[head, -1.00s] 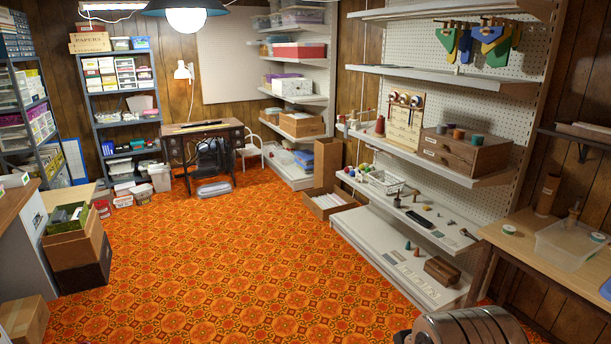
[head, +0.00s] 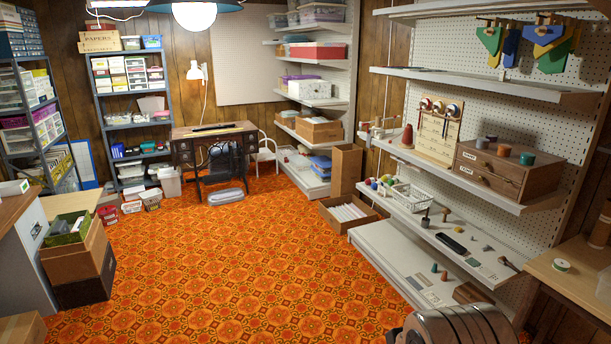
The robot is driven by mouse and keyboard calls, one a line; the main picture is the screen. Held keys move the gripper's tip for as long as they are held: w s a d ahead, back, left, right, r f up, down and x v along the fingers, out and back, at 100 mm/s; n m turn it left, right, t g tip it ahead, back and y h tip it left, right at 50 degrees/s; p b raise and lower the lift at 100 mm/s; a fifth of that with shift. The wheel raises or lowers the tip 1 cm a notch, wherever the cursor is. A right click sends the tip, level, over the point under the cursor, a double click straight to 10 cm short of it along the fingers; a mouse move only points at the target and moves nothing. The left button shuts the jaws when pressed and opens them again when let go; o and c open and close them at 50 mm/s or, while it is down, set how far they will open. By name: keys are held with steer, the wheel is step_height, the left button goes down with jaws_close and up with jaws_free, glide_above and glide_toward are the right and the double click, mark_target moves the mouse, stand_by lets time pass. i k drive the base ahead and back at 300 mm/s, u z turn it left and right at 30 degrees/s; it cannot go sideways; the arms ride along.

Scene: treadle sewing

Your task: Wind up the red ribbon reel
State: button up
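I cannot pick out the red ribbon reel for certain. A cream board (head: 435,138) stands on the middle wall shelf, with several small round reels along its top; the leftmost one (head: 425,104) looks reddish, but it is too small to tell whether it holds ribbon. A dark red cone (head: 408,136) stands left of the board on the same shelf. Right of it, an orange-red spool (head: 504,151) sits on a brown drawer box (head: 508,172) between a grey and a teal spool. My gripper is not in view; a grey ribbed part of me shows at the bottom.
A wooden worktable (head: 575,274) juts in at the right. Open cardboard boxes stand by the shelf foot (head: 347,213) and at the left (head: 80,262). A treadle sewing table (head: 213,131) stands at the back. The orange patterned floor (head: 215,270) between them is clear.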

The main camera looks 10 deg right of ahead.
mark_target(426, 103)
steer(key=i, duration=3.7)
steer(key=z, duration=0.2)
